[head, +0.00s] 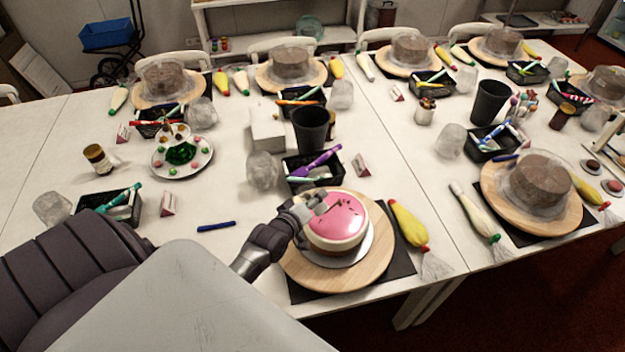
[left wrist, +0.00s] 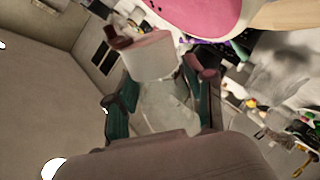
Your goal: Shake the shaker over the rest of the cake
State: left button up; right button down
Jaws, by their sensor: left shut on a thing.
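The cake (head: 350,217) has a glossy pink top and pale sides, with a few dark marks on top near my gripper. It stands on a round wooden turntable (head: 303,278). Its pink edge also shows at the top of the left wrist view (left wrist: 205,15). My left gripper (head: 312,207) is over the left part of the cake. In the left wrist view, its fingers (left wrist: 163,108) are shut on the shaker (left wrist: 165,103), a clear glass-like body with a pale end, held tilted. In the head view the hand hides most of the shaker. My right gripper is not in view.
A black bin (head: 310,127) and a black tray of tools (head: 312,170) stand behind the cake. A yellow piping bag (head: 408,224) lies to its right. A blue pen (head: 216,226) lies to the left on mostly clear table. Other turntables with brown cakes stand farther off.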

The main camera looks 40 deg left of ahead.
pick_arm(q)
jog(key=shift+w+a+r, duration=0.1)
jog(key=shift+a+r, duration=0.15)
jog(key=shift+a, duration=0.15)
jog(key=shift+d+f, duration=0.25)
jog(key=shift+d, duration=0.1)
jog(key=shift+d+r+m+y, duration=0.2)
jog(key=shift+m+y, duration=0.1)
jog(key=shift+m, duration=0.1)
jog(key=shift+a, duration=0.1)
